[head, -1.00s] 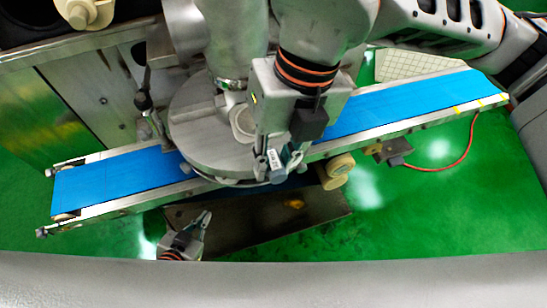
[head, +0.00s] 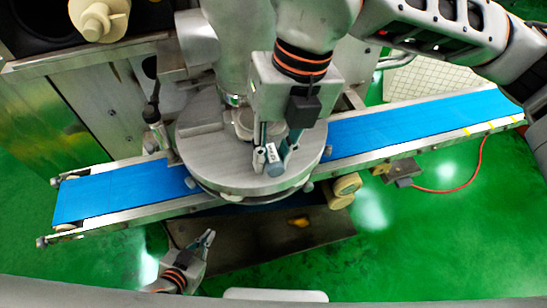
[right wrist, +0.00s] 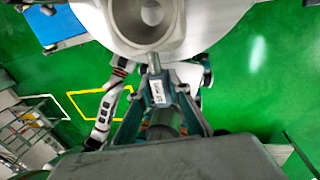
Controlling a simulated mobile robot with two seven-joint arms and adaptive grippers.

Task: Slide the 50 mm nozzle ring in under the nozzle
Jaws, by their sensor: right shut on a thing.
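My right gripper (head: 272,160) is over the front part of the round steel plate (head: 205,160) of the machine in the head view. In the right wrist view the right gripper (right wrist: 160,100) is shut on a small handle with a white label (right wrist: 158,92). I take this as the handle of the 50 mm nozzle ring. A stem runs from it toward a round pale metal part with an opening (right wrist: 150,14); I cannot tell whether that part is the ring or the nozzle. My left gripper (head: 207,240) is low in front of the conveyor, seemingly empty; its jaw opening is unclear.
A blue conveyor belt (head: 420,122) runs under the plate to both sides. A dark tray-like panel (head: 265,238) lies below. Green floor is open at front right.

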